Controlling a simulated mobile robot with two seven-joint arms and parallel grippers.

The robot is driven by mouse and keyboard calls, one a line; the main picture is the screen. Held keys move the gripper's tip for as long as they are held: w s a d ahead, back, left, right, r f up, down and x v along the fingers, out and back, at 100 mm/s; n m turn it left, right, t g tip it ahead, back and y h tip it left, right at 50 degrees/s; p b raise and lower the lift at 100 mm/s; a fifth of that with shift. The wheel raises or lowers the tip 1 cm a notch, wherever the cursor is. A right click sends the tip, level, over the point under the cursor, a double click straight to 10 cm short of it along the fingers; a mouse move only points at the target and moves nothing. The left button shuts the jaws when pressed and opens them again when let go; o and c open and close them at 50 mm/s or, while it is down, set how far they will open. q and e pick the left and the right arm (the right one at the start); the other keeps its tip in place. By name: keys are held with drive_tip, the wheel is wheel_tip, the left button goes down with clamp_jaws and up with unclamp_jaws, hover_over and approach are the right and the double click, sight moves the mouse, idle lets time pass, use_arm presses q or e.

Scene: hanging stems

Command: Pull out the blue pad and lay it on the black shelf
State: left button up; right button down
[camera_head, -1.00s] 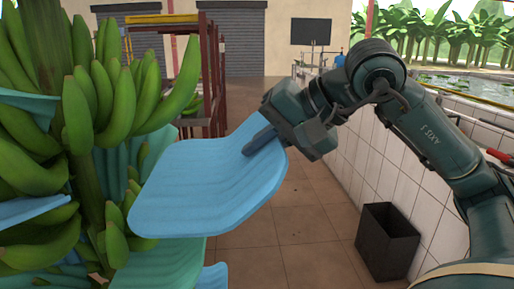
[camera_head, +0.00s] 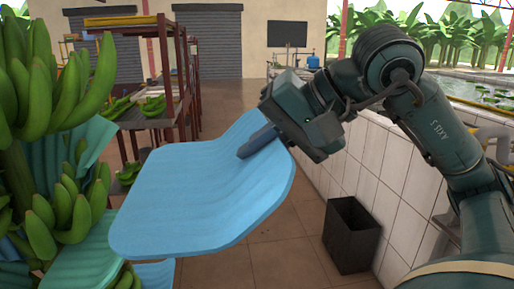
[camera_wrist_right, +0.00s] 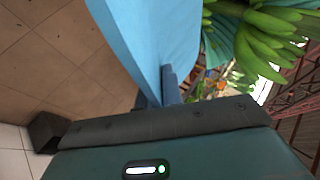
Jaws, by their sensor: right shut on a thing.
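The blue pad (camera_head: 190,195) is a wide, thin, curved sheet in the middle of the head view. My right gripper (camera_head: 258,141) is shut on its upper right edge and holds it up in the air, clear of the floor. In the right wrist view the blue pad (camera_wrist_right: 155,40) runs up from between the fingers (camera_wrist_right: 160,88). The hanging banana stem (camera_head: 45,150) stands at the left, and the pad's left edge overlaps its front in the picture. I cannot tell whether they touch. My left gripper is not in view. I cannot make out a black shelf with certainty.
Other blue-green pads (camera_head: 85,262) remain among the bananas. A dark open bin (camera_head: 351,235) stands on the floor by the white tiled wall (camera_head: 400,185). A reddish rack (camera_head: 180,80) with bananas stands at the back left. The tiled floor between is clear.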

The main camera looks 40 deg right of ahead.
sight(280, 146)
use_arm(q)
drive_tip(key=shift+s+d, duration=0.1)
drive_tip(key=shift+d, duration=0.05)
use_arm(e)
drive_tip(key=shift+s+d, duration=0.1)
drive_tip(key=shift+s, duration=0.1)
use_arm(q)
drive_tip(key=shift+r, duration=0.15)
use_arm(e)
drive_tip(key=shift+r, duration=0.1)
